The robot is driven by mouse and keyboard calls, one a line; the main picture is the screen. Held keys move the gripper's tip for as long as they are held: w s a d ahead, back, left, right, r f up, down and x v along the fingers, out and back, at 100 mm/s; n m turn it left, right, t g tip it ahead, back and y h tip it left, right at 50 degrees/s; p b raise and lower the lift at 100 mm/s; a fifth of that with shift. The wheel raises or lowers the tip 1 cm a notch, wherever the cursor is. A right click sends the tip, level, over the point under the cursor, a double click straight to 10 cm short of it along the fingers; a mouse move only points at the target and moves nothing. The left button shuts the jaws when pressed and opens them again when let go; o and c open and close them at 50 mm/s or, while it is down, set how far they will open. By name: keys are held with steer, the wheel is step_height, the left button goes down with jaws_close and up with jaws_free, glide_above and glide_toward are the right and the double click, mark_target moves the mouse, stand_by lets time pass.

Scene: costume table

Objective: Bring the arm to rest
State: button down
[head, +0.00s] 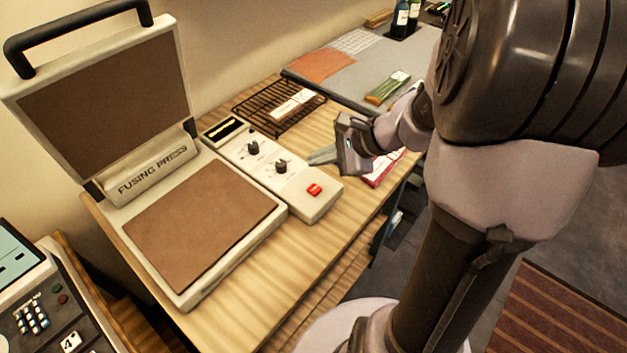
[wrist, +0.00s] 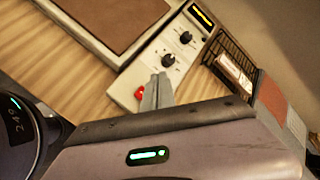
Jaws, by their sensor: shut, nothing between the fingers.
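My gripper (head: 322,156) is in the head view above the right side of the control box, its fingers pointing left. In the wrist view the fingers (wrist: 157,92) are together, with nothing between them. They appear over the control box (wrist: 135,80) near its red switch (wrist: 139,93); I cannot tell the exact gap. My arm reaches in from the right of the head view and hides part of the table behind it.
A fusing press (head: 200,230) stands open on the wooden table (head: 330,245). A wire rack (head: 262,112) holds a pale packet (head: 291,104). A grey mat (head: 350,80) lies behind, with a green packet (head: 387,87).

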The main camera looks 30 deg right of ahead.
steer(key=shift+f, duration=0.1)
steer(key=s+a+r+n+g+h, duration=0.1)
steer(key=s+a+r+n, duration=0.3)
steer(key=s+a+n, duration=0.4)
steer(key=s+a+r+n+g+h, duration=0.1)
steer(key=s+a+r+n, duration=0.4)
steer(key=s+a+n, duration=0.3)
steer(key=shift+s+a+h, duration=0.25)
steer(key=shift+a+h, duration=0.15)
steer(key=shift+a, duration=0.05)
steer(key=shift+r, duration=0.1)
